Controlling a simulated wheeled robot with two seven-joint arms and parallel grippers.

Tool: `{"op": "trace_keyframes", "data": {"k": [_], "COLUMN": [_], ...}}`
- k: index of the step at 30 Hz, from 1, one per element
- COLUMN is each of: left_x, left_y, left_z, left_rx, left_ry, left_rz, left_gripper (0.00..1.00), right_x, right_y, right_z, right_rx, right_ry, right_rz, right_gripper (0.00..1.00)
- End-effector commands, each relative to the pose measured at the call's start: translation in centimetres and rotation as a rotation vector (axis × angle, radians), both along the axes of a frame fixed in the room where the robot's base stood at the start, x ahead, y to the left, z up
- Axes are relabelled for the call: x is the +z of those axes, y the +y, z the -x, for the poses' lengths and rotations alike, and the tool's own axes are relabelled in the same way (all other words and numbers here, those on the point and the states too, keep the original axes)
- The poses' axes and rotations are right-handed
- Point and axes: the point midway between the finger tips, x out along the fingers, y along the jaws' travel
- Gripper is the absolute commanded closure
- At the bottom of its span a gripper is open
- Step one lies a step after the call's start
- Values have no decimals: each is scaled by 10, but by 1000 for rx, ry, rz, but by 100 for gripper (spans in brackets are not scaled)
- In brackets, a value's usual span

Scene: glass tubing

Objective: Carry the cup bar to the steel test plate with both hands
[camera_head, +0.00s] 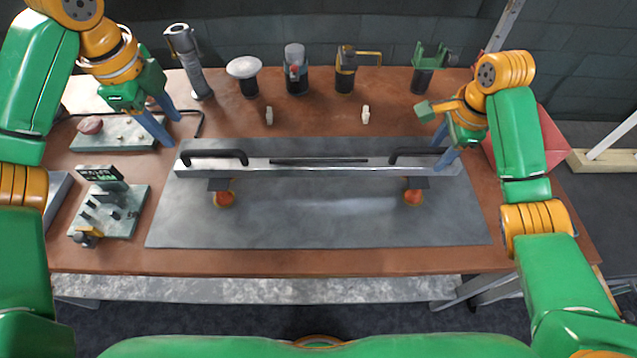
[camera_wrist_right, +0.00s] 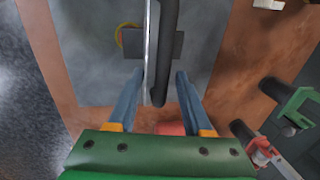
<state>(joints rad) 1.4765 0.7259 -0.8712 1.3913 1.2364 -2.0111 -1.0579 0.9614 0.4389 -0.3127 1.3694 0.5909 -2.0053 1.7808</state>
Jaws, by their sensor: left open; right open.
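The cup bar (camera_head: 320,170) is a long pale metal bar with a black handle near each end, the left handle (camera_head: 215,154) and the right handle (camera_head: 415,153). Orange-red cups (camera_head: 223,198) show under it. It lies level over the grey steel plate (camera_head: 320,225); whether the cups touch the plate I cannot tell. My left gripper (camera_head: 168,127) is open and empty, up and left of the left handle. My right gripper (camera_head: 443,147) is open at the bar's right end. In the right wrist view its fingers (camera_wrist_right: 156,88) stand either side of the right handle's end (camera_wrist_right: 166,50).
Several tools on black stands (camera_head: 345,78) line the table's back edge. Two small pale pegs (camera_head: 269,115) stand behind the plate. A fixture block (camera_head: 108,210) and another plate with parts (camera_head: 115,135) sit at the left. The plate's front area is clear.

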Motion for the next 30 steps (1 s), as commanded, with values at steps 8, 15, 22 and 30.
{"op": "trace_keyframes", "data": {"k": [8, 15, 22, 30], "left_x": [14, 14, 13, 13], "left_y": [0, 0, 0, 0], "left_z": [3, 3, 3, 3], "left_rx": [1, 1, 1, 1], "left_ry": [2, 1, 1, 1], "left_rz": [2, 1, 1, 1], "left_gripper": [50, 50, 50, 50], "right_x": [17, 82, 114, 118], "right_y": [-2, -2, -1, 0], "right_z": [1, 16, 23, 25], "right_rx": [2, -5, -2, -1], "right_ry": [-10, -8, -3, 0], "right_rz": [7, 5, 1, 0], "right_gripper": [50, 50, 50, 50]}}
